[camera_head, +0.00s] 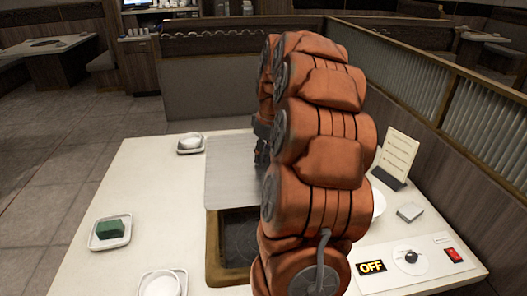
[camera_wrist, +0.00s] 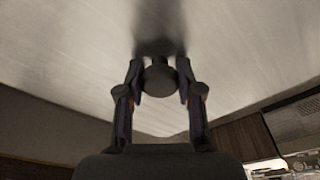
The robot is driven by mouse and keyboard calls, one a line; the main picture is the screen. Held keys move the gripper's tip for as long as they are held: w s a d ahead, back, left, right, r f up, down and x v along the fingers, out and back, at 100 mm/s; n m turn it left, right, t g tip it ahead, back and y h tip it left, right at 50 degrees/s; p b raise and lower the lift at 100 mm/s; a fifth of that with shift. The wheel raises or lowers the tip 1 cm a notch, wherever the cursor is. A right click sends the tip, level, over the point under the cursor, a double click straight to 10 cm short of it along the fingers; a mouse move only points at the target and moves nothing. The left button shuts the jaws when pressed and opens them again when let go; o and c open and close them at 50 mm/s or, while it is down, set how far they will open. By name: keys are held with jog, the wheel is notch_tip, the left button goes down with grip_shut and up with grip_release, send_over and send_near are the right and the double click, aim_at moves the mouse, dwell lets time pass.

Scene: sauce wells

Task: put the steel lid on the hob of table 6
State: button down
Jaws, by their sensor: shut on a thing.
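The steel lid (camera_head: 228,172) is a flat grey sheet over the far middle of the white table (camera_head: 150,220). Its right part is hidden behind my arm. The hob (camera_head: 238,240) is a dark opening in a brown frame, nearer to me than the lid's visible part, and partly hidden by my arm. In the wrist view the lid (camera_wrist: 70,60) fills the top, and my gripper (camera_wrist: 160,72) has its fingers on either side of the lid's dark round knob (camera_wrist: 160,80), shut on it. I cannot tell the lid's height over the table.
A partition (camera_head: 440,100) borders the right.

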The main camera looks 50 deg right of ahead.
notch_tip(320, 180, down, 26)
jog(key=b, duration=1.3)
jog(key=shift+f, duration=0.2)
dwell(1.9)
jog(key=shift+f+b, duration=0.4)
dwell(0.8)
jog(key=c, duration=0.7)
grip_release()
jog(key=shift+o, duration=0.4)
jog(key=o, duration=0.6)
jog(key=shift+r, duration=0.2)
jog(key=shift+r, duration=1.35)
